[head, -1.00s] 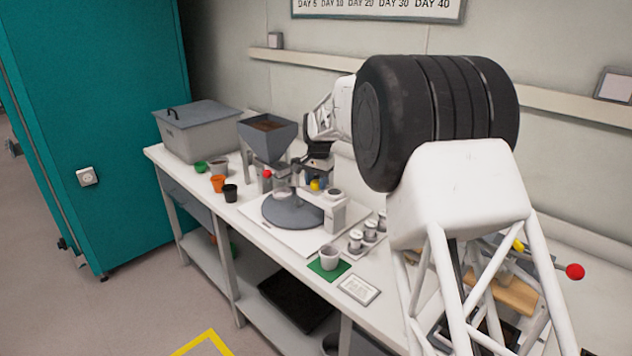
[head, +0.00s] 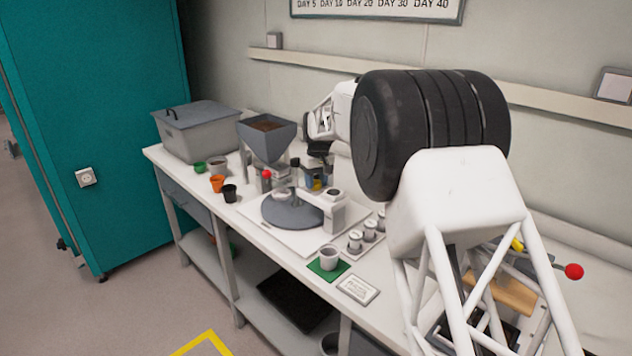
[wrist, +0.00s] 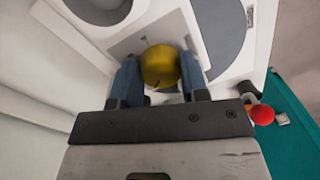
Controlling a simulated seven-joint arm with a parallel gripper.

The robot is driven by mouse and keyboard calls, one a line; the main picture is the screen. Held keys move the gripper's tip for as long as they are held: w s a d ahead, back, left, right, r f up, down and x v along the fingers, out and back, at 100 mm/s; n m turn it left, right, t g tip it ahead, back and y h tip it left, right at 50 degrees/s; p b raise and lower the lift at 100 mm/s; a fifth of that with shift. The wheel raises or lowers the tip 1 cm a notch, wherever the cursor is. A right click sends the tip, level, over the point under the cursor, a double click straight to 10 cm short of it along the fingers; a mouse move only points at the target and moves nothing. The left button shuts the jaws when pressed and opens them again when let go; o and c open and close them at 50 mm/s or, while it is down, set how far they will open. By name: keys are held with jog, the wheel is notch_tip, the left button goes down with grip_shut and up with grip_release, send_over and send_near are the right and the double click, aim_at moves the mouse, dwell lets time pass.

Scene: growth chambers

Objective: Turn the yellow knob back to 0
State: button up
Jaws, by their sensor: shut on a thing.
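The yellow knob (wrist: 160,67) sits between the two blue-grey fingers of my gripper (wrist: 158,78) in the wrist view. The fingers touch it from both sides, so my gripper is shut on it. A dark mark shows on the knob's near side; no scale or 0 mark can be read. In the head view the knob (head: 317,184) is a small yellow spot at the back of the dosing machine, partly covered by my gripper (head: 318,172). The machine has a grey hopper (head: 267,137) and a round grey turntable (head: 285,212) on a white base.
A red ball-ended lever (head: 266,175) stands by the hopper; it also shows in the wrist view (wrist: 262,115). Orange (head: 217,184) and black pots (head: 229,193) stand at left. A cup (head: 329,257) on a green mat and several jars stand in front.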

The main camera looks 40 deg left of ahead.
aim_at(317, 181)
jog(key=n, duration=0.5)
jog(key=shift+a+r+n, duration=0.1)
jog(key=shift+n, duration=0.2)
jog(key=n, duration=0.4)
jog(key=shift+w+n+h, duration=0.1)
jog(key=shift+n+h, duration=0.2)
jog(key=shift+n, duration=0.1)
jog(key=o, duration=0.9)
jog(key=shift+o, duration=0.2)
jog(key=shift+w+a+r, duration=0.1)
jog(key=shift+r, duration=1.85)
jog(key=shift+w+a+r, duration=0.1)
jog(key=shift+r, duration=1.8)
jog(key=shift+d, duration=0.1)
